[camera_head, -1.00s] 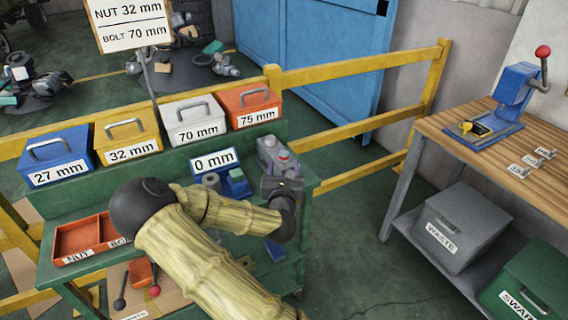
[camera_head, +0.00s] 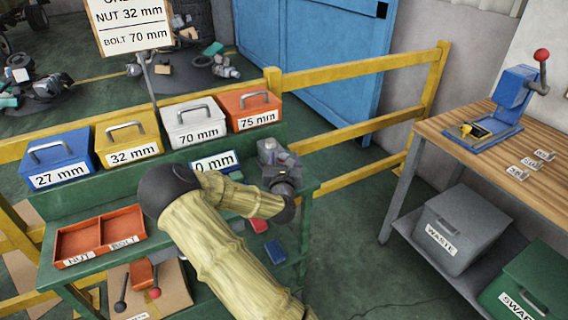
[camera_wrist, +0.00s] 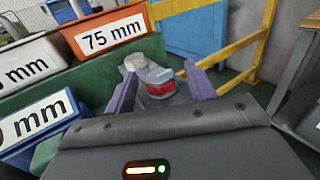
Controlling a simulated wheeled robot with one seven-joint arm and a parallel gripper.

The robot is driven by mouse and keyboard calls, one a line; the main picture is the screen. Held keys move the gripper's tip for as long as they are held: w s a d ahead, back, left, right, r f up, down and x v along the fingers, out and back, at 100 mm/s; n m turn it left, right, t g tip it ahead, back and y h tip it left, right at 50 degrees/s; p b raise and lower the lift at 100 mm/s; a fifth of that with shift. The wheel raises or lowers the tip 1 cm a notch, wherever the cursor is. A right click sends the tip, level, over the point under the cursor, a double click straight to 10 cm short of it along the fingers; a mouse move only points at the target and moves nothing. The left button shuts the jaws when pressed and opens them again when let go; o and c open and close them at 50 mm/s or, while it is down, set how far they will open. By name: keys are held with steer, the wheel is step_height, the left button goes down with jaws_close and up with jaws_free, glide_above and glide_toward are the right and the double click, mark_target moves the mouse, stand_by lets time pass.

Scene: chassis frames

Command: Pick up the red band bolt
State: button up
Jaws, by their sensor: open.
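The red band bolt (camera_wrist: 160,88) is a grey piece with a red band, and the wrist view shows it between and just beyond my two purple fingers. My gripper (camera_wrist: 160,76) is open, one finger on each side of it, and I see no clear contact. The bolt is mostly hidden there by my wrist.
A row of labelled boxes, with the orange 75 mm box (camera_head: 252,110) nearest, stands behind my gripper. A red two-part tray (camera_head: 100,236) sits at the left. Yellow rails (camera_head: 350,70) run behind. A wooden table (camera_head: 490,145) stands at the right.

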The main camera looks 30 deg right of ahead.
stand_by(0.4)
jaws_close()
step_height(320, 180, up, 10)
steer(key=shift+r+p, duration=0.1)
steer(key=shift+p, duration=0.35)
stand_by(0.5)
